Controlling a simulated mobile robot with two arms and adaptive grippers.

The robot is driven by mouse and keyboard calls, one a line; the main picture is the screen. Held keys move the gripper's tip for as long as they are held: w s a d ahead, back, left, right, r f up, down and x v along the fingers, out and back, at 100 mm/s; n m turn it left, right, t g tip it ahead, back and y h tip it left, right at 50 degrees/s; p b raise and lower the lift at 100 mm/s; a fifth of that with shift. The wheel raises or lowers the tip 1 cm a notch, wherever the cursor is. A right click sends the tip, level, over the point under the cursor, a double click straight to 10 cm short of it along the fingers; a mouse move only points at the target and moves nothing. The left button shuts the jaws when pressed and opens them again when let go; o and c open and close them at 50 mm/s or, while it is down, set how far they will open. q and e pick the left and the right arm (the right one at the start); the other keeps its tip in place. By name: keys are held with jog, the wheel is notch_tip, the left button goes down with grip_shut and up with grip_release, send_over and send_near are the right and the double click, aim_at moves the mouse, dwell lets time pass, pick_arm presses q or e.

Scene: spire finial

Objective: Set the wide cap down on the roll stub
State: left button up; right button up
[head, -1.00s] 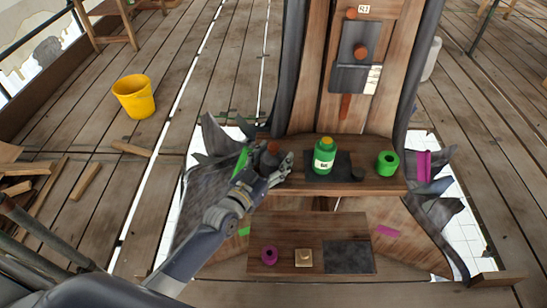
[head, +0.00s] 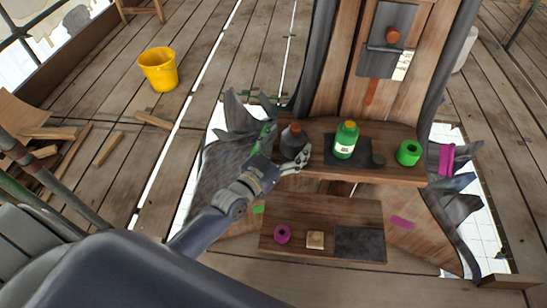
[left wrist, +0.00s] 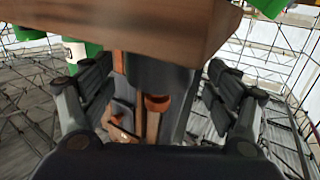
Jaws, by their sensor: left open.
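The upper shelf (head: 330,170) holds a dark bottle with a reddish top (head: 293,138), a green bottle (head: 345,140) with an orange cap, a small dark round piece (head: 378,160) and a green ring-shaped roll (head: 408,152). On the lower board (head: 345,210) lie a magenta ring (head: 282,234) and a tan square block (head: 316,239). I cannot tell for certain which are the wide cap and the roll stub. My left gripper (head: 290,162) is open at the shelf's front left, just in front of the dark bottle. My right gripper is not in view.
The shelf's edge (left wrist: 120,25) hangs close over the fingers in the left wrist view. A post with a grey panel (head: 388,40) and a red knob rises behind the shelf. Jagged dark sheets (head: 235,125) flank it. A yellow bucket (head: 158,70) stands far left.

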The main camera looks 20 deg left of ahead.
pick_arm(q)
jog(key=v, duration=0.9)
jog(key=shift+b, duration=0.3)
jog(key=shift+s, duration=0.1)
jog(key=s+a+f+g+y, duration=0.1)
jog(key=s+f+g, duration=0.2)
jog(key=f, duration=0.7)
jog(key=s+a+f+g+y, duration=0.15)
jog(key=s+f, duration=0.25)
jog(key=f, duration=0.7)
jog(key=s+a+f+g, duration=0.1)
jog(key=s+f+g, duration=0.2)
jog(key=f, duration=0.7)
jog(key=s+f+g, duration=0.3)
jog(key=s+f, duration=0.3)
jog(key=s, duration=0.3)
jog(key=s+f+g+y, duration=0.1)
jog(key=s+f+g, duration=0.2)
jog(key=s+f, duration=0.3)
jog(key=s+f+g+y, duration=0.1)
jog(key=s+f+g, duration=0.2)
jog(key=s+f, duration=0.4)
jog(key=s, duration=0.7)
